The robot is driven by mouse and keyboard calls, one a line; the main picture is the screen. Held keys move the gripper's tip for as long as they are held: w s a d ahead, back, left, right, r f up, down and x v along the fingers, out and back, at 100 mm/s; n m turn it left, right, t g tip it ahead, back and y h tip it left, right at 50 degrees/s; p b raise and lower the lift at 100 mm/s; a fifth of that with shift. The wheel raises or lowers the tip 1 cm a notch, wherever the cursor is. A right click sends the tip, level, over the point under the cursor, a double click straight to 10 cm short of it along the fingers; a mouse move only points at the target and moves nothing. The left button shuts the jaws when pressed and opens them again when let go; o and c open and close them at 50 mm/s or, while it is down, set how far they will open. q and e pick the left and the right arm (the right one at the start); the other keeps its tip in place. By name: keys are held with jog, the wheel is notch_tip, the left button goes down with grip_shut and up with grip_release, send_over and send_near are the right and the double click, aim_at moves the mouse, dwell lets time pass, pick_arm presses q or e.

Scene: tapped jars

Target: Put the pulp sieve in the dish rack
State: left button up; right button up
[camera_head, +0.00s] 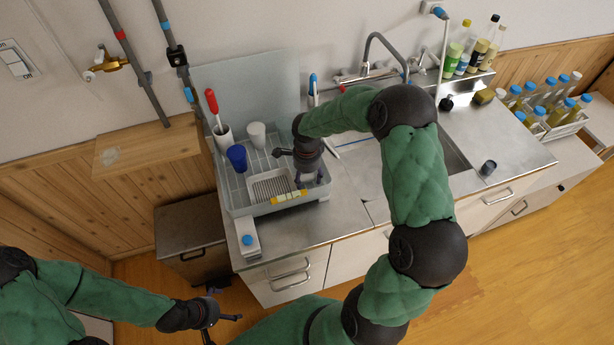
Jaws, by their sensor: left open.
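A grey dish rack (234,196) stands at the left end of the steel counter. A pale slotted piece (268,187), which looks like the pulp sieve, lies in its front part. A strip with yellow ends (289,197) is at the front rim of the rack. My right gripper (308,181) points down over the rack's right part, close beside the slotted piece. Its fingers are small and dark, and I cannot tell whether they touch or hold anything. My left gripper (226,330) is open and empty at the lower left, low in front of the counter.
A blue cup (236,157), a white cup (257,134) and a holder with a red-handled tool (213,103) stand in the rack. A white box (249,240) is at the counter's front left. A tall faucet (385,42) and bottles (471,45) stand at the back.

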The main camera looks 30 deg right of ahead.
jog(key=shift+r, duration=0.1)
notch_tip(320, 180, up, 12)
jog(key=p, duration=0.1)
jog(key=shift+p, duration=0.35)
dwell(0.5)
